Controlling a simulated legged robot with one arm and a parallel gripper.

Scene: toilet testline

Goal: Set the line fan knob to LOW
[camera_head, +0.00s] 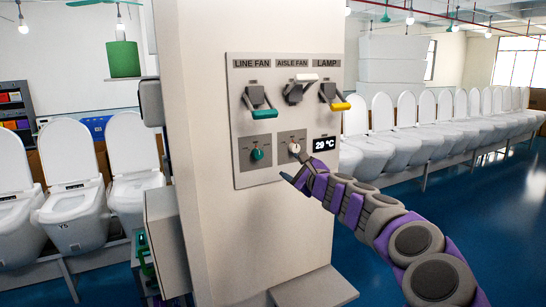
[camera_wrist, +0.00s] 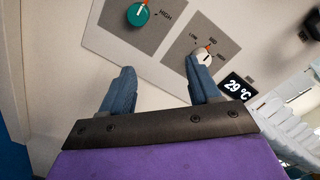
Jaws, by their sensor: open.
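The line fan knob is the round teal knob (camera_head: 257,154) on a grey plate, in the column under the LINE FAN label and its teal-handled lever (camera_head: 259,101). My gripper (camera_head: 291,168) is open and empty, in front of the panel's lower part. In the wrist view its fingers (camera_wrist: 160,68) are spread below the knobs, the right fingertip overlapping the white aisle fan knob (camera_wrist: 204,57).
The control panel (camera_head: 241,176) is on a beige pillar (camera_head: 198,100). A white-handled lever (camera_head: 299,88), a yellow-handled lever (camera_head: 336,98) and a 29 °C display (camera_head: 324,144) share it. Rows of toilets stand on both sides; blue floor (camera_head: 470,230) is open at right.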

